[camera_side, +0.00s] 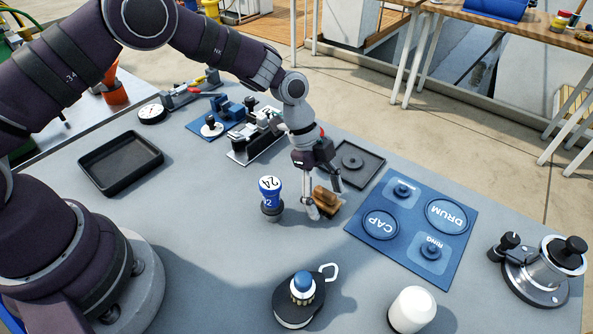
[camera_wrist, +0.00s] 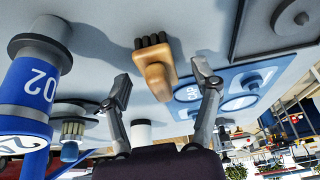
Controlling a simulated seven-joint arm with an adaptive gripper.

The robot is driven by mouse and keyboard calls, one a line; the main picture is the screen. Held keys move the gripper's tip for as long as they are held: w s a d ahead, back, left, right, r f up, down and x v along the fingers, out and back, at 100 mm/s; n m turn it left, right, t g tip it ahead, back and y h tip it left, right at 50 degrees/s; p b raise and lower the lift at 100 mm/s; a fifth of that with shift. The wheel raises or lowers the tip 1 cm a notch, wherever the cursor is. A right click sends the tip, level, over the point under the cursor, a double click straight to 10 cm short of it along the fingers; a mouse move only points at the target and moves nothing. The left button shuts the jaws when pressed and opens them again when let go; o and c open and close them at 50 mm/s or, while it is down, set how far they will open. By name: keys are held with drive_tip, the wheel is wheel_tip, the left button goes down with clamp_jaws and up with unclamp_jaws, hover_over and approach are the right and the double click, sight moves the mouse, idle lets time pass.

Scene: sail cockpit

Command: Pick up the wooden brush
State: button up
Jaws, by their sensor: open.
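The wooden brush (camera_side: 325,200) sits on the grey table in the side view, with a tan wooden body. In the wrist view the brush (camera_wrist: 156,76) shows its tan body and a row of dark bristles at the far end. My gripper (camera_side: 322,199) points down at the brush in the side view. In the wrist view my gripper (camera_wrist: 163,88) is open, with one finger on each side of the brush and visible gaps between. The brush is partly hidden by a finger in the side view.
A blue-and-white cylinder (camera_side: 270,196) stands close to the left of my gripper. A dark square tray (camera_side: 357,164) lies just behind. A blue labelled mat (camera_side: 360,245) lies to the right. A white cylinder (camera_side: 412,309) and a black block (camera_side: 298,300) stand in front.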

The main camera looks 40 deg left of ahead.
clamp_jaws()
idle(0.3)
drive_tip(key=shift+r, duration=0.1)
